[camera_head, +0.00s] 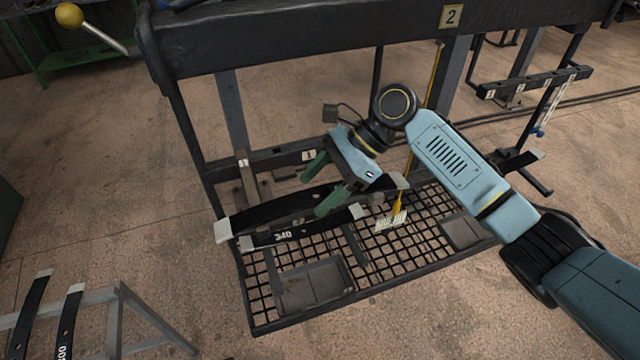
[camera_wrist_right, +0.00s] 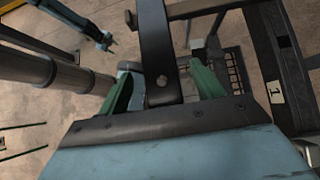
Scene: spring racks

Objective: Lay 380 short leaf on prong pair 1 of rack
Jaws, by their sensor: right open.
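A dark leaf with pale ends (camera_head: 268,212) lies lengthwise at the front of the rack (camera_head: 290,158). Another dark leaf (camera_head: 262,241), with a white number that is hard to read but may be 380, lies just below it. My right gripper (camera_head: 323,184) is above the upper leaf, its green fingers apart. In the right wrist view a dark leaf with a hole (camera_wrist_right: 155,45) runs between the open fingers (camera_wrist_right: 162,90). The rack's tag 1 (camera_head: 242,162) is by a brown upright; prong contact is not clear. A light-blue arm end (camera_wrist_right: 103,40), likely my left, shows small.
A mesh shelf (camera_head: 262,322) with grey trays (camera_head: 312,288) sits low under the leaves. A dark top beam (camera_head: 300,40) with tag 2 crosses above. More leaves (camera_head: 68,318) lie on a grey stand (camera_head: 118,310) at lower left.

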